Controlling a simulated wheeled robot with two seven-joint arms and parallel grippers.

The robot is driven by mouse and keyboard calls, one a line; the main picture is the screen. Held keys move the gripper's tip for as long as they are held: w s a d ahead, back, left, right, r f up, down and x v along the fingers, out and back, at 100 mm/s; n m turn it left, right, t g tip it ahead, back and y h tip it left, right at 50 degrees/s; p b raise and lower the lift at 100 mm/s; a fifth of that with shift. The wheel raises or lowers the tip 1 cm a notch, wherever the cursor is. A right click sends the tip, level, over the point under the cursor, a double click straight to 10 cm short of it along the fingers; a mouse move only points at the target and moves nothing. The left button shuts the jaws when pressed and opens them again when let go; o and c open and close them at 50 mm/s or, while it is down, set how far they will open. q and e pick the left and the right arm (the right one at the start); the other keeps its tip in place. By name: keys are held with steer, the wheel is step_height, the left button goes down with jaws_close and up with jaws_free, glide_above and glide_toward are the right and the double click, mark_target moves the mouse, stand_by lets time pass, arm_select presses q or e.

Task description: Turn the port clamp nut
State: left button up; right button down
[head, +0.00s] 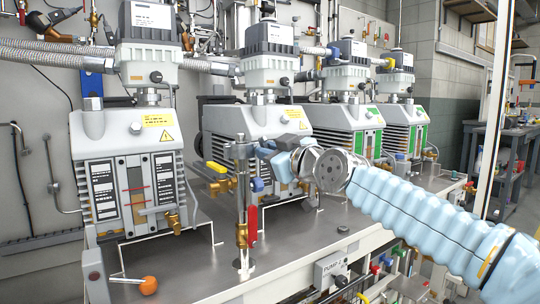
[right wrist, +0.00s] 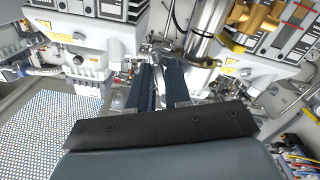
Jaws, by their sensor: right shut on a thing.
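The steel pipe (right wrist: 206,38) shows just right of the fingers. My left gripper is out of view.
A row of grey vacuum pumps (head: 97,126) stands along the bench (head: 195,280). Around the pipe are a red lever (head: 252,222), a yellow handle (head: 217,167) and a blue handle (head: 257,184). An orange knob (head: 148,285) sits at the front left.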

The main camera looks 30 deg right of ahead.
steer(key=m, duration=0.5)
steer(key=shift+a, duration=0.1)
stand_by(0.4)
steer(key=c, duration=1.2)
jaws_free()
